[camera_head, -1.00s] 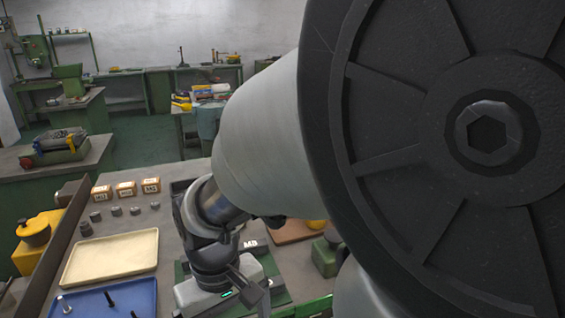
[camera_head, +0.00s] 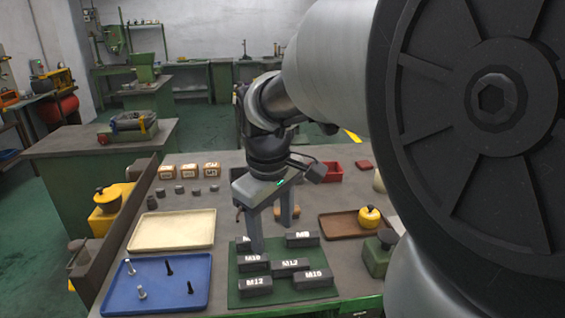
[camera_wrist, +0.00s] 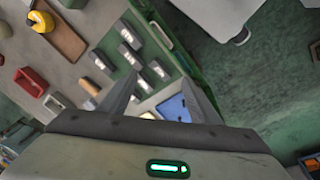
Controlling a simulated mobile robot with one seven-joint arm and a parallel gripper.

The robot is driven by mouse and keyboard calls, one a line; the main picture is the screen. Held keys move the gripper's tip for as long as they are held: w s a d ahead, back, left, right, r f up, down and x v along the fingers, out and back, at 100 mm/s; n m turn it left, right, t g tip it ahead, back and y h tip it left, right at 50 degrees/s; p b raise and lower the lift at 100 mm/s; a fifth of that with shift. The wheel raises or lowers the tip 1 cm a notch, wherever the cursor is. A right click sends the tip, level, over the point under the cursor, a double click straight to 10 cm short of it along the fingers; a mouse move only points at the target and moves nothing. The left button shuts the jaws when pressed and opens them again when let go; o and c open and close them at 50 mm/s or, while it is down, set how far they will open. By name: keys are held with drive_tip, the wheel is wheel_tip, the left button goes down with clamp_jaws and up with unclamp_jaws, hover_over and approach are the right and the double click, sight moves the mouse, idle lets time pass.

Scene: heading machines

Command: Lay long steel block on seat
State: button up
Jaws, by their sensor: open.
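Several dark grey steel blocks with white size labels lie on a green mat (camera_head: 236,298). They include M8 (camera_head: 302,240), a middle M12 (camera_head: 289,267), a front-left M12 (camera_head: 254,286) and M16 (camera_head: 314,280). Another block at the back left is partly hidden by a finger. I cannot tell which is the long block, and I cannot make out a seat. My gripper (camera_head: 272,238) points down over the back of the mat, open and empty. In the wrist view its fingers (camera_wrist: 158,80) are spread, with the blocks beyond them.
A cream tray (camera_head: 172,230) and a blue tray (camera_head: 150,282) with bolts lie left of the mat. A brown tray (camera_head: 345,228) with a yellow pot (camera_head: 369,217) lies right. A green block (camera_head: 377,256) stands near the right front. Wooden labelled blocks (camera_head: 189,171) stand behind.

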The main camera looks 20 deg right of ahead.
drive_tip(key=w+d+f+n+g, duration=0.1)
drive_tip(key=w+d+f+n, duration=0.3)
drive_tip(key=w, duration=0.3)
drive_tip(key=n, duration=0.1)
hover_over(290, 263)
wheel_tip(290, 263, down, 4)
drive_tip(key=f, duration=0.1)
drive_tip(key=shift+g+y, duration=0.3)
drive_tip(key=shift+y, duration=0.1)
wheel_tip(290, 263, down, 10)
drive_tip(key=shift+w+d+f, duration=0.1)
drive_tip(key=shift+d+f, duration=0.05)
wheel_tip(290, 263, down, 6)
drive_tip(key=shift+f, duration=0.25)
clamp_jaws()
drive_tip(key=shift+r, duration=0.1)
